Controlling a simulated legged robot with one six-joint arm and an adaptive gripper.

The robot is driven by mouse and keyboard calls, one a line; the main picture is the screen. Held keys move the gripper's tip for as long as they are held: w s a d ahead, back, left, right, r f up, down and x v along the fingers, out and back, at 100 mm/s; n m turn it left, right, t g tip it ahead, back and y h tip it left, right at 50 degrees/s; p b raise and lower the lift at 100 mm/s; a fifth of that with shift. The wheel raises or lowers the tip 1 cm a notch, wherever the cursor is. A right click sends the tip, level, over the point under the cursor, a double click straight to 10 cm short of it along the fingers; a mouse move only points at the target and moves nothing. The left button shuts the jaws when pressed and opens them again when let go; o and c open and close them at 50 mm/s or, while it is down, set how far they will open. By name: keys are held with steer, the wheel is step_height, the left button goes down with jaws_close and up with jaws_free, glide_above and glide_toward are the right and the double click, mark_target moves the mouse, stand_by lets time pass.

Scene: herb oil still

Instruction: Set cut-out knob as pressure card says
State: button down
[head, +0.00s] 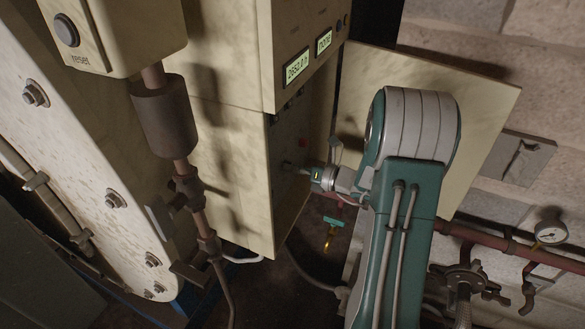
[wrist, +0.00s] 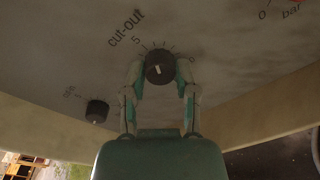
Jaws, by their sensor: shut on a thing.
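The cut-out knob (wrist: 159,66) is dark and round with a pale pointer mark, set on a panel under the printed word "cut-out". Scale ticks run around it, with a "5" at its upper left. My gripper (wrist: 160,76) has one finger on each side of the knob and is shut on it. In the head view my gripper (head: 312,175) reaches into the shaded front of the cream cabinet (head: 225,150); the knob is too small there to read. I cannot make out a pressure card in either view.
A second dark knob (wrist: 97,111) sits lower left of the cut-out knob. A cabinet door (head: 480,105) stands open behind my arm. A lit display (head: 297,69) and another reading "none" (head: 324,42) are above. Pipes, a valve and a round gauge (head: 550,232) are at right.

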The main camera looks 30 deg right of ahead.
steer(key=shift+w+d+r, duration=0.1)
steer(key=shift+r, duration=0.05)
steer(key=shift+c, duration=1.9)
jaws_free()
steer(key=v, duration=1.2)
steer(key=shift+f, duration=0.25)
steer(key=shift+d, duration=0.1)
